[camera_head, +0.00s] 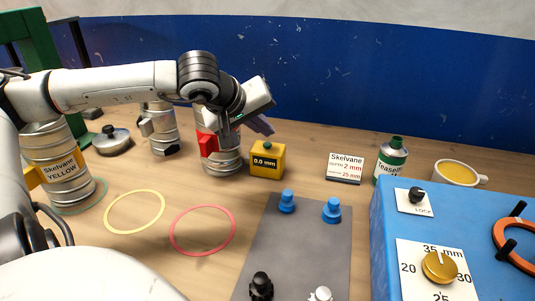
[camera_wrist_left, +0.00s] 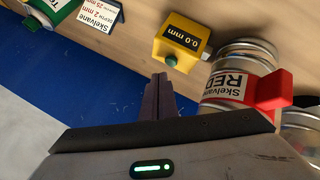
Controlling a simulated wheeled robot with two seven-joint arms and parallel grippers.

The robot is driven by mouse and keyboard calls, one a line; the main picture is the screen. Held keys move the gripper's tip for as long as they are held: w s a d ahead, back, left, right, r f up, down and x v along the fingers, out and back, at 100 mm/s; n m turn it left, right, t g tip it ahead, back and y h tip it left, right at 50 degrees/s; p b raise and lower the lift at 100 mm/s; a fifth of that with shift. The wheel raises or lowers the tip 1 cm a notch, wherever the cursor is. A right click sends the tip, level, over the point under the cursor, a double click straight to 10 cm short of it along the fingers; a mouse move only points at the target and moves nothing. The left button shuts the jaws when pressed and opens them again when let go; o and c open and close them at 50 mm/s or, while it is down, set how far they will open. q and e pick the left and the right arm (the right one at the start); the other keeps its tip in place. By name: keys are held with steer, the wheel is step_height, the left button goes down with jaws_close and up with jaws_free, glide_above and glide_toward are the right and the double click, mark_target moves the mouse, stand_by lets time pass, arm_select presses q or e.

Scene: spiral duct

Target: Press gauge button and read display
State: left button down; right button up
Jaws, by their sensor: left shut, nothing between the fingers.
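The yellow gauge (camera_head: 266,162) stands on the table just right of the red-banded duct (camera_head: 222,152). Its display reads 0.0 mm and a green button (camera_head: 267,146) sits on its top. In the left wrist view the gauge (camera_wrist_left: 182,40) shows its display and its green button (camera_wrist_left: 171,60) pointing toward the gripper. My left gripper (camera_head: 262,126) is shut and empty, above and behind the gauge in the head view. In the left wrist view its fingers (camera_wrist_left: 158,85) end a little short of the button, apart from it. My right gripper is in neither view.
A sign card (camera_head: 345,168), a green can (camera_head: 391,160) and a mug (camera_head: 457,173) stand right of the gauge. A blue machine (camera_head: 390,235) fills the right front. A grey mat (camera_head: 290,245) holds blue pegs. Yellow (camera_head: 135,192) and red rings lie left.

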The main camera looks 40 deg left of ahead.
arm_select(q)
steer(key=shift+f, duration=0.2)
stand_by(0.4)
stand_by(0.7)
steer(key=shift+f, duration=0.15)
stand_by(0.7)
steer(key=shift+f+b, duration=0.3)
steer(key=shift+b, duration=0.45)
steer(key=shift+f+b, duration=0.45)
steer(key=shift+b, duration=0.2)
steer(key=shift+r, duration=0.1)
stand_by(0.5)
steer(key=shift+r+p, duration=0.4)
steer(key=shift+r, duration=0.35)
